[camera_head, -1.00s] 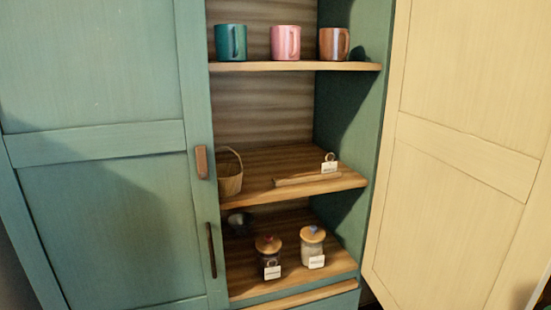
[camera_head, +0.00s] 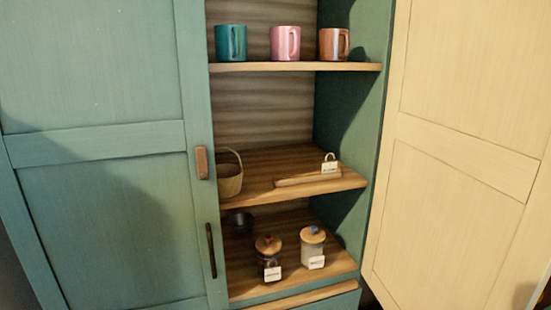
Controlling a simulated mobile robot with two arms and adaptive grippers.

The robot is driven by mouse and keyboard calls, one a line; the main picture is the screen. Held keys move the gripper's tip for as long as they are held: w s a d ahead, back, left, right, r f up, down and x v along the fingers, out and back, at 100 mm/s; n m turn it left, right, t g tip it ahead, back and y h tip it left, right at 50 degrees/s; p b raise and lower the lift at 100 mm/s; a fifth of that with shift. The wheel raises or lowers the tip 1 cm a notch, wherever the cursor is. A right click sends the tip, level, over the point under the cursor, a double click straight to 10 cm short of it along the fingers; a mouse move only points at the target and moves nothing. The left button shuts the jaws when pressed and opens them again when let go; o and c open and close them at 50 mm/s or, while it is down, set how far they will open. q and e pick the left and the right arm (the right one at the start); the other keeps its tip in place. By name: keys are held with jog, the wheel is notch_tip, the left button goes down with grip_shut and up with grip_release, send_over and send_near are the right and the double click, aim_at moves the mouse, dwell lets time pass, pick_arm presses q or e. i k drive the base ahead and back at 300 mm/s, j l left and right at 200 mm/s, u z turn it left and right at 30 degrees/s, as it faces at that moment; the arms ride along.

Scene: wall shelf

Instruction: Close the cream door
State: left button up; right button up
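The cream door (camera_head: 455,150) stands wide open on the right side of the head view, hinged at the right edge of the cabinet. Its panelled face is toward me, and its outer edge runs out of the picture at the right. The green cabinet (camera_head: 347,130) is open beside it, with its shelves showing. Neither of my grippers is in view.
A teal door (camera_head: 100,140) with a wooden handle (camera_head: 201,162) covers the cabinet's left side. The top shelf (camera_head: 290,67) holds three mugs (camera_head: 285,43). A basket (camera_head: 229,180) stands on the middle shelf, and two lidded jars (camera_head: 312,247) stand below.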

aim_at(460, 218)
jog(key=l+u, duration=0.1)
jog(key=l, duration=0.45)
jog(key=l+u, duration=0.15)
jog(key=l, duration=0.35)
jog(key=k+l+u, duration=0.1)
jog(key=l, duration=0.4)
jog(key=k+l+u, duration=0.15)
jog(key=l, duration=0.35)
jog(key=k+l+u, duration=0.1)
jog(key=l, duration=0.45)
